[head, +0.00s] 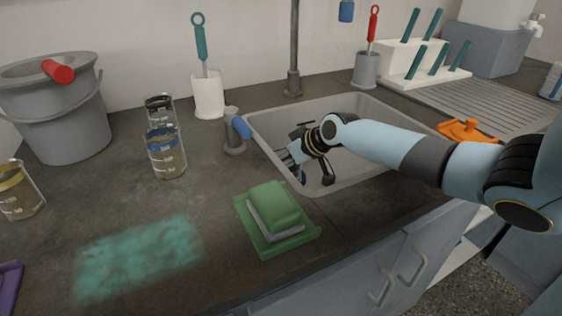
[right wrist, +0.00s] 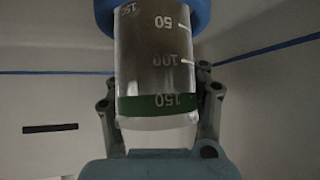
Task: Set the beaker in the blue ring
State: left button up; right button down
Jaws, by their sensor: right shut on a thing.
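The beaker (right wrist: 155,65) is clear glass with white volume marks and a green band. In the right wrist view it sits between the fingers of my right gripper (right wrist: 160,110), which is shut on it. A rounded blue shape, which looks like the blue ring (right wrist: 200,14), shows behind the beaker's far end. I cannot tell whether the beaker is inside it or only in front of it. In the head view my right gripper (head: 292,158) reaches into the sink from the right, and the beaker is hard to make out. My left gripper is not in view.
The sink (head: 345,104) has pale walls. Green sponges (head: 272,207) lie in front. An orange thing (head: 468,130) lies right.

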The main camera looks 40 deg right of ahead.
jog(key=c, duration=0.6)
grip_release()
jog(key=shift+o, duration=0.2)
jog(key=shift+s+r, duration=0.15)
jog(key=shift+r, duration=0.05)
jog(key=a+p+v, duration=0.1)
jog(key=p+v, duration=0.3)
jog(key=v, duration=0.7)
jog(key=shift+s+d+r+p, duration=0.2)
jog(key=shift+s+d+p, duration=0.1)
jog(key=shift+d, duration=0.2)
